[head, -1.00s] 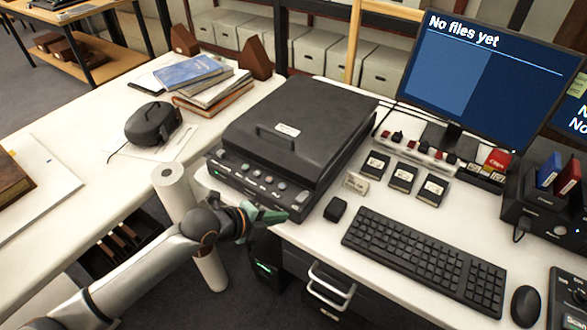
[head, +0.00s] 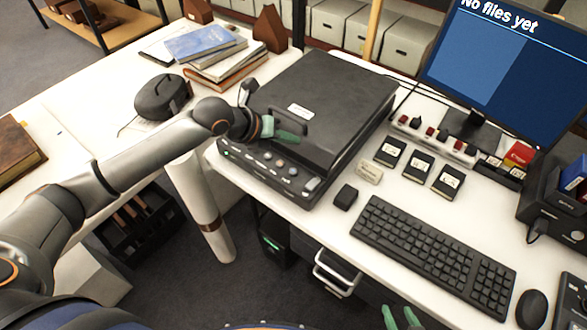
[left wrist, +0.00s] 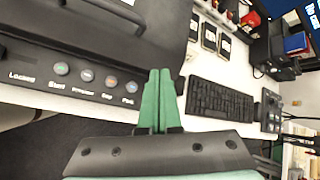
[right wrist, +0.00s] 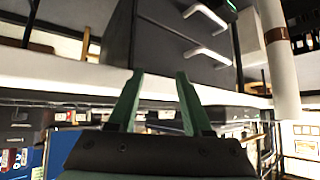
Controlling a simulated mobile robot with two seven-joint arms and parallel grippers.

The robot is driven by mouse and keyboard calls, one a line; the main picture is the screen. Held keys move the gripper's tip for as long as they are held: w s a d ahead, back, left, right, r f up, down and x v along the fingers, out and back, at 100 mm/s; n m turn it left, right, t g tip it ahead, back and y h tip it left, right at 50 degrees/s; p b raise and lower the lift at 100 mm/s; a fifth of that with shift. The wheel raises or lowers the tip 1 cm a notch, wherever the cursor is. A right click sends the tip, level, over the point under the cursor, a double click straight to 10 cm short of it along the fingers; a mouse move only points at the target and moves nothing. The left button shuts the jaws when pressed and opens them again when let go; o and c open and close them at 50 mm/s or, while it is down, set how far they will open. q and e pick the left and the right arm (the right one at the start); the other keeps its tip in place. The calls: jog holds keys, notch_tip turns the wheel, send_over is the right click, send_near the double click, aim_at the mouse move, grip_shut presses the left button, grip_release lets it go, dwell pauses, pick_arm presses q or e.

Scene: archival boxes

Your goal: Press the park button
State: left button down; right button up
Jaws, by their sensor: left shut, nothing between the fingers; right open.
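The park button (left wrist: 130,87) is a greyish round button at the right end of the labelled row in the left wrist view, with "Park" under it. In the head view it is the rightmost round button (head: 292,172) on the front panel of the black scanner (head: 325,100). My left gripper (head: 291,137) is shut and empty, with green fingers over the front part of the scanner lid. In the left wrist view its fingertips (left wrist: 159,73) lie right of the button; contact is not visible. My right gripper (head: 402,318) is open and empty, low before the desk; it also shows in the right wrist view (right wrist: 156,78).
A small black box (head: 345,197), a keyboard (head: 432,250) and a mouse (head: 531,308) lie right of the scanner. A monitor (head: 510,75) reads "No files yet". Books (head: 215,55) lie behind on the left table.

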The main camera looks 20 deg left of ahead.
aim_at(293, 172)
pick_arm(q)
notch_tip(293, 172, down, 8)
jog(key=b, duration=0.7)
jog(key=shift+f, duration=0.35)
dwell(0.3)
dwell(0.4)
dwell(0.7)
jog(key=shift+f+b, duration=0.1)
jog(key=shift+b, duration=0.2)
